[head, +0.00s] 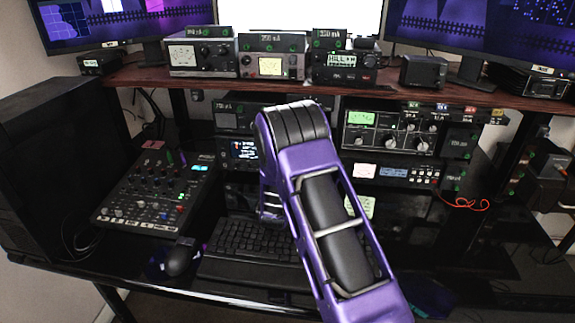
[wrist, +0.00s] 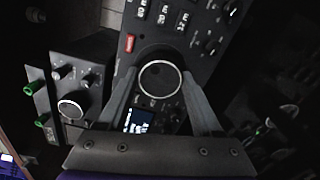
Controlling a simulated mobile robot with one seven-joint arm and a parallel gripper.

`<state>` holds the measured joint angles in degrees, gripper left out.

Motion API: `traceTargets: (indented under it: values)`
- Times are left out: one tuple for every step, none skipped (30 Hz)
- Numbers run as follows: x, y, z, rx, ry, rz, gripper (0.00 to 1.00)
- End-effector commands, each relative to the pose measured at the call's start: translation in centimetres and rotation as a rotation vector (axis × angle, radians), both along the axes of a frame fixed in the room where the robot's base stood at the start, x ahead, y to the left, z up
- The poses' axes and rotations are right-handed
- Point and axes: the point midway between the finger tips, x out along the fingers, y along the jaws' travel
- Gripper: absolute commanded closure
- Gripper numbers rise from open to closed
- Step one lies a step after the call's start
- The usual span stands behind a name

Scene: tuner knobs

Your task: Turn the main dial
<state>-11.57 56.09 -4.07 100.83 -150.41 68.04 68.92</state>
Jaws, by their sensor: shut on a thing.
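The main dial (wrist: 160,82), a round black knob with a pale ring around its face, sits on a dark radio panel (wrist: 182,62) in the wrist view. My gripper (wrist: 160,75) has one grey finger on each side of this dial and is shut on it. A small lit screen (wrist: 138,120) shows just below the dial, between the fingers. In the head view my purple arm hides the gripper and the dial. The left part of a unit with a lit display (head: 243,150) shows beside the arm there.
In the wrist view, a panel with another ringed knob (wrist: 71,107) and green knobs lies to the left. In the head view, a mixer (head: 160,195), keyboard (head: 250,238) and mouse (head: 181,257) lie on the desk. A shelf (head: 210,78) carries radios above.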

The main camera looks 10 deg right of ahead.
Motion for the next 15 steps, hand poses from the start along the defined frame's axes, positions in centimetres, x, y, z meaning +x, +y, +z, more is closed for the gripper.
traceTargets:
  values:
    - [-0.03, 0.05, -0.07, 0.001, 0.002, 0.001, 0.89]
    - [-0.03, 0.05, -0.07, 0.0, 0.002, 0.001, 0.89]
    - [-0.03, 0.05, -0.07, 0.0, 0.002, 0.001, 0.32]
    - [-0.03, 0.05, -0.07, 0.0, 0.002, 0.001, 0.26]
    - [-0.03, 0.05, -0.07, 0.0, 0.002, 0.001, 0.21]
    - [-0.03, 0.04, -0.07, 0.0, 0.002, 0.001, 0.14]
    - [-0.03, 0.04, -0.06, -0.001, 0.001, 0.001, 0.08]
    - [-0.02, 0.04, -0.06, -0.001, 0.001, 0.001, 0.03]
    - [-0.02, 0.03, -0.05, -0.001, 0.001, 0.001, 0.03]
    - [-0.01, 0.03, -0.05, -0.001, 0.001, 0.001, 0.03]
    - [-0.01, 0.03, -0.05, -0.001, 0.001, 0.001, 0.03]
    - [-0.02, 0.02, -0.03, -0.001, 0.001, 0.001, 0.03]
    - [-0.02, 0.02, -0.03, -0.001, 0.001, 0.0, 0.03]
    - [-0.01, 0.02, -0.03, -0.001, 0.001, 0.0, 0.03]
    - [-0.02, 0.01, -0.03, -0.002, 0.002, 0.0, 0.03]
